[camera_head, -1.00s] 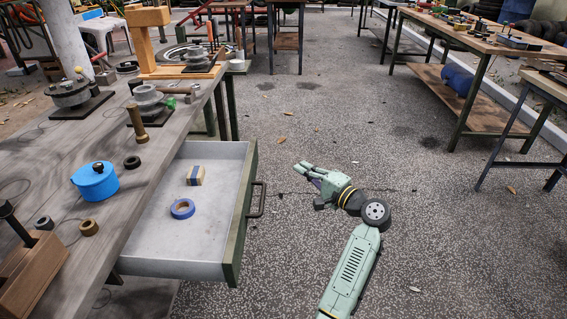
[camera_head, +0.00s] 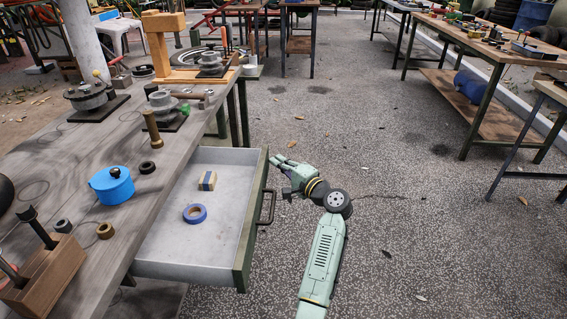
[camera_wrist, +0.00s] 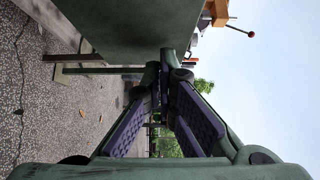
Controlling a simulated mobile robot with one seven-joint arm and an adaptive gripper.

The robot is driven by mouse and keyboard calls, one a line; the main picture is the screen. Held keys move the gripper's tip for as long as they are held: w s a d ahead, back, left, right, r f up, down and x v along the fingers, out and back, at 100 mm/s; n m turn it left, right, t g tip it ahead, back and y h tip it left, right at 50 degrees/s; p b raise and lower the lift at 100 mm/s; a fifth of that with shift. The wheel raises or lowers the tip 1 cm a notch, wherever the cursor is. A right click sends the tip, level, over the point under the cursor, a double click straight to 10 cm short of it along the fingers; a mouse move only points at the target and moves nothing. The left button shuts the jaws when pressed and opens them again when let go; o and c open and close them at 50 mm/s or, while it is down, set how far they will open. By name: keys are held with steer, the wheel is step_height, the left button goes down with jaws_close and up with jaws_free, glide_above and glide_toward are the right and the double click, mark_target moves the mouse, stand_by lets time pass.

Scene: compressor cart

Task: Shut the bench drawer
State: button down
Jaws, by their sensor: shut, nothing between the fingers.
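The bench drawer (camera_head: 180,252) is pulled out from the right side of the grey workbench (camera_head: 75,180). Its dark green front (camera_head: 250,225) carries a dark bar handle (camera_head: 268,207). My gripper (camera_head: 274,160) is shut and empty, beside the far end of the drawer front, on its outer side. Whether it touches the front cannot be told. In the wrist view the purple-padded fingers converge at the tips (camera_wrist: 162,82), next to a large dark green panel (camera_wrist: 135,28) that looks like the drawer front.
A blue pot (camera_head: 111,186) and a wooden holder (camera_head: 45,272) stand on the bench. The floor (camera_head: 400,220) right of my arm is clear up to another workbench (camera_head: 490,50).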

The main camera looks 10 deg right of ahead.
steer(key=p, duration=0.1)
glide_above(201, 173)
stand_by(0.7)
steer(key=shift+a, duration=0.1)
